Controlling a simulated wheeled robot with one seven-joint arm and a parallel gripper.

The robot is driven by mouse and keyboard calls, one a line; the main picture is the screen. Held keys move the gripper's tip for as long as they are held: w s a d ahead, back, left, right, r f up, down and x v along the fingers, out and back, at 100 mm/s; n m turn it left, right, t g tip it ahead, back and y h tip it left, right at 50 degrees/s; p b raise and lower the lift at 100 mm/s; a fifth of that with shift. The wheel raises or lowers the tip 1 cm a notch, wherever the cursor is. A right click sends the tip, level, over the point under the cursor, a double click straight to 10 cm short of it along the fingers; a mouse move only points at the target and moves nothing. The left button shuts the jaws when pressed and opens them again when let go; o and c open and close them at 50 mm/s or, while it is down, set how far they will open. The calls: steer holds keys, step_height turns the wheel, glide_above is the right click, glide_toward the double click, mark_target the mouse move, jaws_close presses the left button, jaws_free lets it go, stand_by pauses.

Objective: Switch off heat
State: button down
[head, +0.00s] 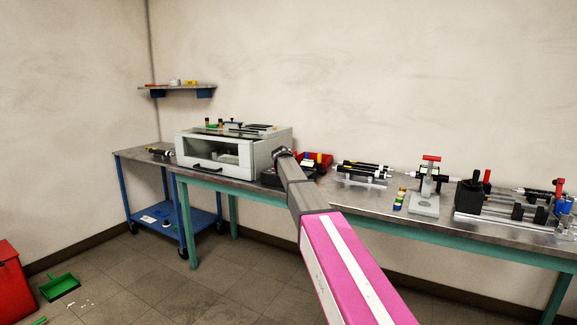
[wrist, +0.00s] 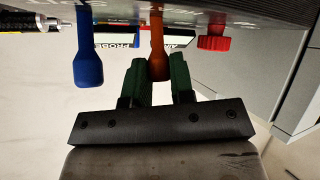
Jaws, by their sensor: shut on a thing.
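In the wrist view an orange lever (wrist: 157,48) hangs from a dark panel edge, between a blue lever (wrist: 88,58) on the left and a red knob (wrist: 214,43) on the right. A white label (wrist: 117,41) reading PROBE is behind the blue lever. Another label (wrist: 178,39) is partly hidden behind the orange lever. My gripper (wrist: 159,72) has its green fingers on either side of the orange lever, shut on it. In the head view my arm reaches the dark control box (head: 275,178) beside the grey oven (head: 190,150); the fingers are hidden there.
The steel bench (head: 380,205) also bears a rack of black tubes (head: 362,172), a clamp stand (head: 425,204) and a winding rig (head: 505,214). A blue cart (head: 135,154) stands left of it. A green dustpan (head: 60,287) lies on the otherwise mostly clear floor near a red bin (head: 12,285).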

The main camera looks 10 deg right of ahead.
steer(key=shift+s+f+t, duration=0.1)
steer(key=shift+s+t, duration=0.1)
steer(key=shift+t, duration=0.2)
steer(key=c, duration=1)
jaws_free()
steer(key=shift+a, duration=0.1)
steer(key=v, duration=1)
steer(key=shift+s+a, duration=0.2)
steer(key=shift+s, duration=0.05)
